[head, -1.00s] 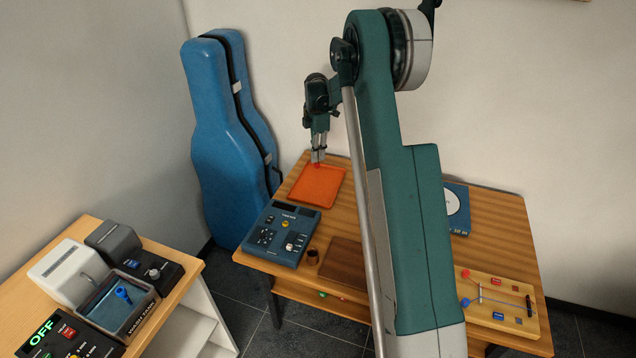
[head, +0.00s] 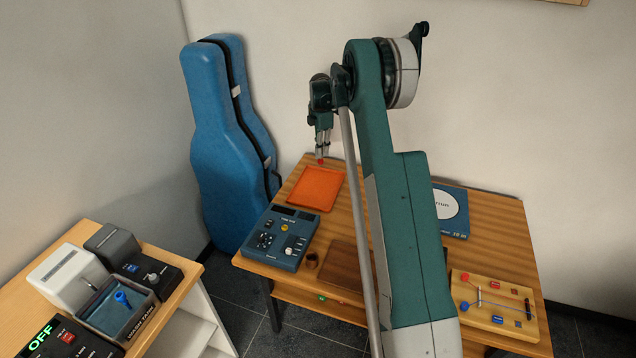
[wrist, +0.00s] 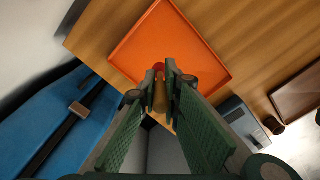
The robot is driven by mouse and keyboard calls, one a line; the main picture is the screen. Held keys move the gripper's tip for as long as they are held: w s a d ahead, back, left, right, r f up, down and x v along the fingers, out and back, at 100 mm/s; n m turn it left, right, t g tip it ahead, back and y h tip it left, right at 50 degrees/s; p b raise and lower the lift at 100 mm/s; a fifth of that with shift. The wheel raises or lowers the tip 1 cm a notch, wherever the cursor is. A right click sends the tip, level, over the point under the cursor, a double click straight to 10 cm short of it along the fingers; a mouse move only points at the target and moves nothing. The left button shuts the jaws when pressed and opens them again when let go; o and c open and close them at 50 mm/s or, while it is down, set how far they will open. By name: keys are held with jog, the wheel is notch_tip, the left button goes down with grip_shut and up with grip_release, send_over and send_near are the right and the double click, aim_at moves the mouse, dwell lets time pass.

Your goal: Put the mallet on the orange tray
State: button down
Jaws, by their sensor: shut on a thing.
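My gripper (head: 323,150) is shut on the mallet, pointing down at the back of the table. The mallet's red head (head: 320,161) shows just below the fingertips. In the wrist view the red head (wrist: 158,67) and a short tan handle (wrist: 160,95) sit between the fingers (wrist: 165,75). The orange tray (head: 316,198) lies flat on the table and looks empty. In the wrist view the mallet head overlaps the tray's near edge (wrist: 125,72). In the head view it sits by the tray's back edge. Its height above the tray is hard to tell.
A blue control box (head: 280,240) stands in front of the tray, with a small brown cup (head: 312,261) and a brown mat (head: 345,265) beside it. A blue instrument case (head: 228,130) stands left of the table. A wooden board with coloured balls (head: 515,325) is at the right.

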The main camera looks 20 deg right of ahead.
aim_at(320, 162)
jog(key=shift+f, duration=3.05)
jog(key=shift+f, duration=1.85)
jog(key=shift+f+b, duration=0.2)
jog(key=shift+b, duration=0.1)
jog(key=c, duration=2.5)
grip_release()
jog(key=shift+r, duration=0.15)
notch_tip(320, 162, up, 12)
jog(key=shift+r+p, duration=0.1)
jog(key=shift+p, duration=0.2)
